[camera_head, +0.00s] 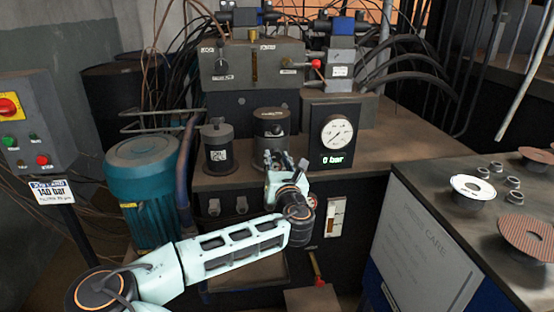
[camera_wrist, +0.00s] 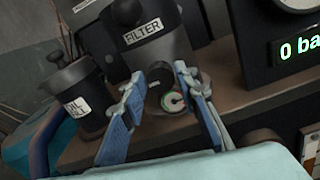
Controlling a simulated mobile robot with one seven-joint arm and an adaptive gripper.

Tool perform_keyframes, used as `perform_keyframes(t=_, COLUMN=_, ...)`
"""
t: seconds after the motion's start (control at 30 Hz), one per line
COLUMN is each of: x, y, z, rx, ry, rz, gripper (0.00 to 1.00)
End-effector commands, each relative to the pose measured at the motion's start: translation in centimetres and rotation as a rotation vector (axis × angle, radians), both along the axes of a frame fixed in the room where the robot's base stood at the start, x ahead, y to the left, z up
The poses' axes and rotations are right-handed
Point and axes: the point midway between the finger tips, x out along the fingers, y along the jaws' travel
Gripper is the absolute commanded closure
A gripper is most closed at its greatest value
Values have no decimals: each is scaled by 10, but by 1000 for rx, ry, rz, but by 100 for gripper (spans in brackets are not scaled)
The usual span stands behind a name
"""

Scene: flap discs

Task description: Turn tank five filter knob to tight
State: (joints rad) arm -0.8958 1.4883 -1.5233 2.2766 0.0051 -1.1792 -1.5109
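The dark filter housing (camera_wrist: 165,52) bears a white FILTER label (camera_wrist: 142,30) and has a dark round cap on top (camera_wrist: 127,11). The housing also shows in the head view (camera_head: 271,122), on the power unit's top plate. My gripper (camera_wrist: 170,71) is open in the wrist view, its two blue-padded fingers apart in front of the housing's lower front. A small round dial with a green edge (camera_wrist: 174,101) shows between the fingers. Which part is the knob, and whether a finger touches it, I cannot tell. In the head view my gripper (camera_head: 275,160) is in front of the housing's base.
A dark canister (camera_head: 217,146) stands left of the filter. A pressure gauge panel (camera_head: 337,133) reading "0 bar" stands close on the right. A teal motor (camera_head: 146,190) is at left. A bench (camera_head: 480,232) with several discs and nuts is at right.

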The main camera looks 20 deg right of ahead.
Motion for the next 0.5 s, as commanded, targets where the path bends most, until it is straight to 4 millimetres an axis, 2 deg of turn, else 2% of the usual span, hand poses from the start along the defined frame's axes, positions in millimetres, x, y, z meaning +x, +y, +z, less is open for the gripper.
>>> perform_keyframes(t=0.03, x=0, y=0, z=0, rx=0, ry=0, rz=0, gripper=79)
perform_keyframes(t=0.23, x=0, y=0, z=0, rx=0, ry=0, rz=0, gripper=100)
perform_keyframes(t=0.5, x=0, y=0, z=1, rx=30, ry=-6, rz=1, gripper=100)
